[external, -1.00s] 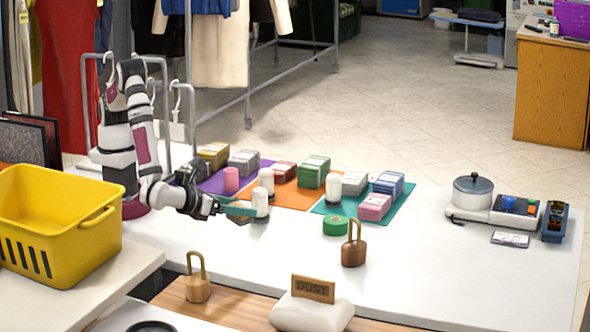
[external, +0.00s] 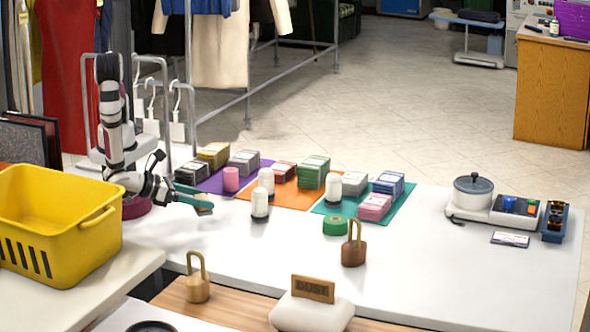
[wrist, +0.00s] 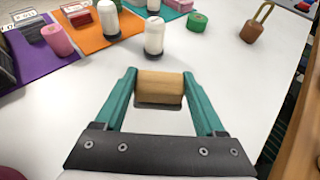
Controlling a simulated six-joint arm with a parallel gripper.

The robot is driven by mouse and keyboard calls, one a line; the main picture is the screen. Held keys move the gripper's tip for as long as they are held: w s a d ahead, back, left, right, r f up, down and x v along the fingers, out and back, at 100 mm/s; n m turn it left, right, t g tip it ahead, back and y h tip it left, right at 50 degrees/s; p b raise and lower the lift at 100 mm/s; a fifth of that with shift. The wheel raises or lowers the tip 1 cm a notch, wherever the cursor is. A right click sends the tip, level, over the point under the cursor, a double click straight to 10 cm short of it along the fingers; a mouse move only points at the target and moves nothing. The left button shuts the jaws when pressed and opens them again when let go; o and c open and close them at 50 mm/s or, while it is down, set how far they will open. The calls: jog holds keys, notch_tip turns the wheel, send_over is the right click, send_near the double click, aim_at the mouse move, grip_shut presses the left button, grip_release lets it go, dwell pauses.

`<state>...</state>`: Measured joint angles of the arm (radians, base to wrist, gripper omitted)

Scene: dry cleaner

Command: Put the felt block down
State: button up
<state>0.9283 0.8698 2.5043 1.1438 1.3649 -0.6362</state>
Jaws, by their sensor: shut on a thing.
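My gripper (wrist: 160,92) is shut on the felt block, with one teal finger at each end of it. The felt block (wrist: 160,86) has a tan wooden body and a dark underside. In the external view my gripper (external: 198,202) is at the left of the white counter (external: 300,262), near my base, and the block (external: 204,205) shows only as a small tan patch between the fingers. The block looks close to the counter top; I cannot tell whether it touches it.
White spools (external: 260,205) stand to the right of my gripper. Behind are purple, orange and teal mats with stacked boxes and a pink roll (external: 231,179). A yellow basket (external: 60,228) stands at left. The counter in front of my gripper is clear.

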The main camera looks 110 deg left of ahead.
aim_at(202, 232)
notch_tip(202, 232, down, 6)
jog(key=shift+r, duration=0.25)
jog(key=shift+f, duration=0.1)
jog(key=o, duration=1.3)
jog(key=shift+d, duration=0.15)
jog(key=v, duration=0.3)
jog(key=shift+r, duration=0.35)
jog(key=s+a+r+n+g+y, duration=0.1)
jog(key=s+a+r+n+g, duration=0.1)
jog(key=a+r+n+g, duration=0.4)
jog(key=s+a+r+n+g+y, duration=0.1)
jog(key=s+a+r+n, duration=0.2)
jog(key=r, duration=0.5)
jog(key=s+r+n+g+h, duration=0.1)
jog(key=s+n+h, duration=0.1)
jog(key=n+h, duration=0.1)
jog(key=s+r+n+h, duration=0.2)
jog(key=s+n+h, duration=0.1)
jog(key=n, duration=0.2)
jog(key=s+d+r+n+g+h, duration=0.1)
jog(key=s+r+n+h, duration=0.1)
jog(key=n+h, duration=0.1)
jog(key=shift+s+r+n+g+h, duration=0.1)
jog(key=shift+s+n+g+h, duration=0.25)
jog(key=shift+n, duration=0.35)
